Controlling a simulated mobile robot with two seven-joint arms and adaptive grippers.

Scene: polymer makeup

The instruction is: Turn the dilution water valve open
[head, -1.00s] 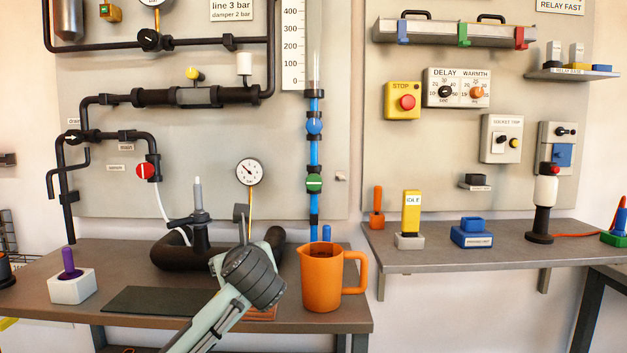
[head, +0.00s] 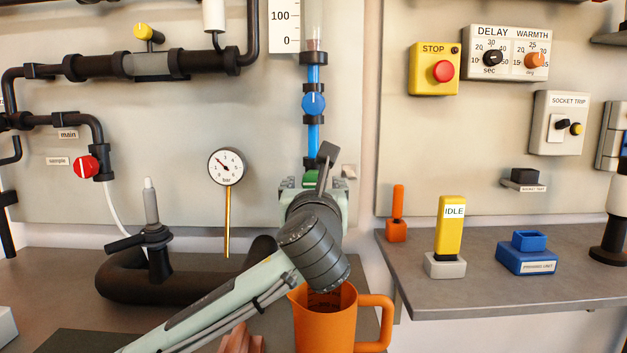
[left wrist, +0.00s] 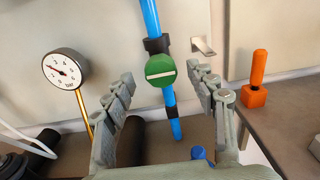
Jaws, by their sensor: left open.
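A blue pipe (head: 313,140) runs down the wall panel with a blue knob (head: 313,104) on its upper part. Below it is a green round knob, mostly hidden behind my gripper in the head view. In the left wrist view the green knob (left wrist: 160,70) faces me, with a white bar lying nearly horizontal, across the pipe. My left gripper (left wrist: 162,80) is open and empty, its fingers on either side of the green knob; I cannot tell whether they touch it. In the head view my left gripper (head: 314,184) is at the pipe. No label naming the valve is readable.
An orange jug (head: 325,325) stands on the bench below my left arm. A pressure gauge (head: 226,166) is left of the pipe, with a black curved pipe (head: 135,282) below. A small grey bracket (left wrist: 203,46) sits right of the green knob. A shelf (head: 440,290) is at right.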

